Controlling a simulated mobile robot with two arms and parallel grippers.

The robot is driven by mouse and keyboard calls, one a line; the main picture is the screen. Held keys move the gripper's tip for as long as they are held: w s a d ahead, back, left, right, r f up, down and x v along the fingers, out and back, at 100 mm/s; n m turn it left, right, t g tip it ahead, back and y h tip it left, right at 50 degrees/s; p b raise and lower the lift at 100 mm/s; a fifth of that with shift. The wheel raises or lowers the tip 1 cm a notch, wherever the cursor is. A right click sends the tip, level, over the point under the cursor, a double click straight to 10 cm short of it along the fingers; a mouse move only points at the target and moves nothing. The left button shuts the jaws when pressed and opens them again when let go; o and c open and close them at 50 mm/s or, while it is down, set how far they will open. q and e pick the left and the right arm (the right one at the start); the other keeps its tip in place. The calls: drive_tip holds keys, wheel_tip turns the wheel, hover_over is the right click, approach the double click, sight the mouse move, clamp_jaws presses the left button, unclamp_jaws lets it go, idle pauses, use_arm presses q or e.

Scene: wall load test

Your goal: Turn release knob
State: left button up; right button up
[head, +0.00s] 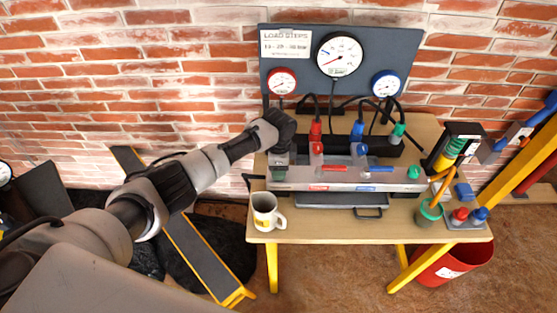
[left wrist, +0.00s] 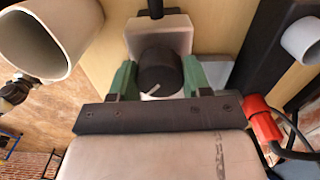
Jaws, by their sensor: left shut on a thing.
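The release knob (left wrist: 158,72) is a dark round knob with a white pointer line, in front of a pale block in the left wrist view. My left gripper (left wrist: 157,80) has its green fingers on both sides of the knob and is shut on it. The pointer line slants up to the right. In the head view my left gripper (head: 279,172) points down at the left end of the grey valve bar (head: 345,186) on the bench. There my gripper hides the knob. My right gripper is not in view.
A white mug (head: 266,212) stands close by on the bench (head: 330,225). Gauges (head: 339,54) hang on a dark panel behind, with hoses below. Red (head: 317,148) and blue (head: 359,150) valves are right of my gripper. A red bucket (head: 450,262) stands below right.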

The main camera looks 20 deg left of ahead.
use_arm(q)
drive_tip(key=n+p, duration=0.2)
drive_tip(key=n, duration=0.2)
drive_tip(key=shift+r+n+p, duration=0.15)
drive_tip(key=shift+n+p, duration=0.15)
drive_tip(key=shift+p, duration=0.05)
drive_tip(key=shift+n+p, duration=0.9)
drive_tip(key=shift+n, duration=1)
drive_tip(key=o, duration=0.9)
drive_tip(key=shift+o, duration=0.2)
wheel_tip(320, 180, up, 11)
drive_tip(key=shift+f, duration=0.2)
